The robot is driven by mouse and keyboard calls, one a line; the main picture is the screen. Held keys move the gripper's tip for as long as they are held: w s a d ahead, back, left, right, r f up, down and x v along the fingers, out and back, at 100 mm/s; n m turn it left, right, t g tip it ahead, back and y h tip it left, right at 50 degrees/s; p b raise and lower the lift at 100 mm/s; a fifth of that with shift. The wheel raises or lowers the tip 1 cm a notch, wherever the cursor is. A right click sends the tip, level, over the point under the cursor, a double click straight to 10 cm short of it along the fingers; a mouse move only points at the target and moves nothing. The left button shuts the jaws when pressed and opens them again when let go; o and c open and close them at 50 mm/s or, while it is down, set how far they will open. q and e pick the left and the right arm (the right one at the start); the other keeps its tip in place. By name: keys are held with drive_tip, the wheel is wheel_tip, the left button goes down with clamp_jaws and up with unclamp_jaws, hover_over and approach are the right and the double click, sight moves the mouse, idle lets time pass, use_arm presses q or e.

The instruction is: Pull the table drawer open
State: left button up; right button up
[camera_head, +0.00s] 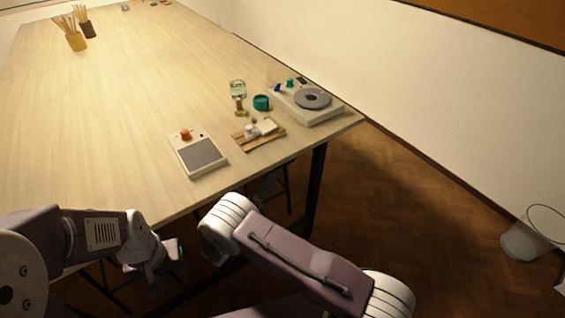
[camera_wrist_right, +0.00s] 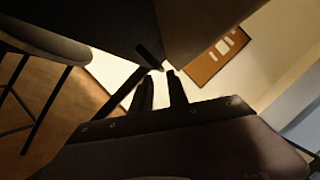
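The pale wooden table (camera_head: 85,125) fills the left and middle of the head view; I cannot make out its drawer there. In the right wrist view a dark box-like surface (camera_wrist_right: 95,22), possibly the drawer, hangs overhead, with a short dark bar like a handle (camera_wrist_right: 148,57) at its lower edge. My right gripper (camera_wrist_right: 161,74) is open, its two fingers apart, with their tips just below the bar; touching or not, I cannot tell. In the head view that gripper is hidden. My left gripper (camera_head: 166,272) hangs by the table's front edge, its fingers unclear.
On the tabletop stand a scale-like device (camera_head: 200,156), a small wooden tray (camera_head: 245,143), a glass jar (camera_head: 238,89), a teal cup (camera_head: 261,103) and a turntable device (camera_head: 312,99). A stool (camera_wrist_right: 45,42) stands left in the wrist view. A bin (camera_head: 530,238) stands on the right floor.

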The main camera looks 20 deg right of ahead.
sight(284, 165)
drive_tip(key=x, duration=0.7)
drive_tip(key=shift+w+d+r, duration=0.1)
drive_tip(key=shift+w+d, duration=0.05)
drive_tip(key=shift+d, duration=0.2)
clamp_jaws()
idle(0.9)
